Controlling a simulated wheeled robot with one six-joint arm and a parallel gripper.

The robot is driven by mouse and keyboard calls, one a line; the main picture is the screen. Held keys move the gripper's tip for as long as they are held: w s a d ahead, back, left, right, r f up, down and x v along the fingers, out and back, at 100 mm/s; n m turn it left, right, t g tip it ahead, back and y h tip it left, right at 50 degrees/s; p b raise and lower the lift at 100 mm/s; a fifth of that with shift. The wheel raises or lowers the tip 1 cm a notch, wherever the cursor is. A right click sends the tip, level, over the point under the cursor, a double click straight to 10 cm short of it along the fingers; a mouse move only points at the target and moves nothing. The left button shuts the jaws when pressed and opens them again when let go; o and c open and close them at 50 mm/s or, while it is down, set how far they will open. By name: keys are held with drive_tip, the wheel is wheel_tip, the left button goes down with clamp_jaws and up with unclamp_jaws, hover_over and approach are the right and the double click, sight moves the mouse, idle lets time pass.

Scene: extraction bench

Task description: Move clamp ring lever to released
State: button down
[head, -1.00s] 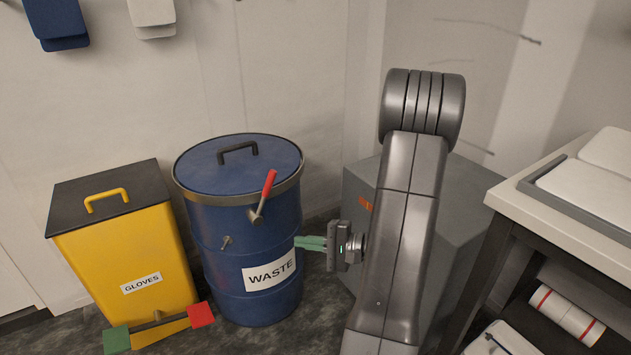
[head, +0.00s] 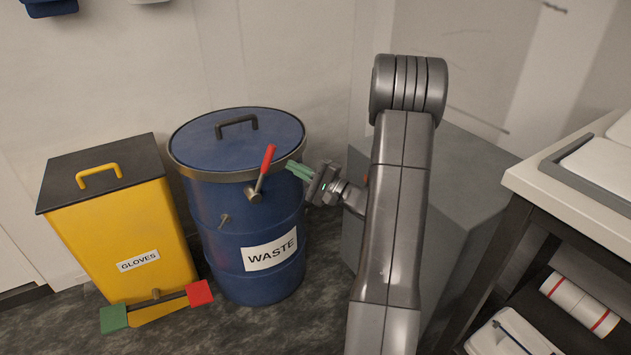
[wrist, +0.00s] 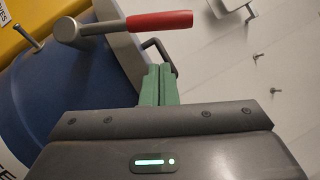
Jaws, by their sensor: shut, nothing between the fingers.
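The clamp ring lever (head: 264,170) has a red grip and a grey pivot. It sits on the clamp ring (head: 203,174) around the top of the blue waste drum (head: 217,212), its grip pointing up and slightly right. In the wrist view the lever's red grip (wrist: 160,20) lies across the top, beyond my fingertips. My gripper (head: 291,166) is shut and empty, its green fingers just right of the lever near the drum's rim. The shut fingers also show in the wrist view (wrist: 159,72). I see a gap between the fingers and the lever in the head view.
A yellow gloves bin (head: 125,240) with red and green pedals stands left of the drum. A grey box (head: 440,215) stands right, behind my arm. A white-topped bench (head: 530,180) is at the far right. The drum lid has a black handle (head: 236,122).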

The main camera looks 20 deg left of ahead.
drive_tip(key=shift+s+a+r, duration=0.4)
drive_tip(key=shift+s+a, duration=0.15)
drive_tip(key=shift+a, duration=0.05)
drive_tip(key=shift+s+a+r, duration=0.35)
drive_tip(key=shift+s+a, duration=0.15)
drive_tip(key=shift+a, duration=0.05)
drive_tip(key=shift+b, duration=0.3)
drive_tip(key=shift+s+a+r+n+g+h+b, duration=0.2)
drive_tip(key=shift+s+a+r+n+h, duration=0.15)
drive_tip(key=shift+n, duration=0.3)
drive_tip(key=shift+s+a+r+n+g+h+b, duration=0.2)
drive_tip(key=shift+s+r+n+h, duration=0.2)
drive_tip(key=shift+n, duration=0.25)
drive_tip(key=shift+w, duration=0.1)
drive_tip(key=w+d+f, duration=0.1)
drive_tip(key=d+f, duration=0.1)
drive_tip(key=d, duration=1.1)
drive_tip(key=shift+f+p, duration=0.25)
drive_tip(key=shift+p, duration=0.15)
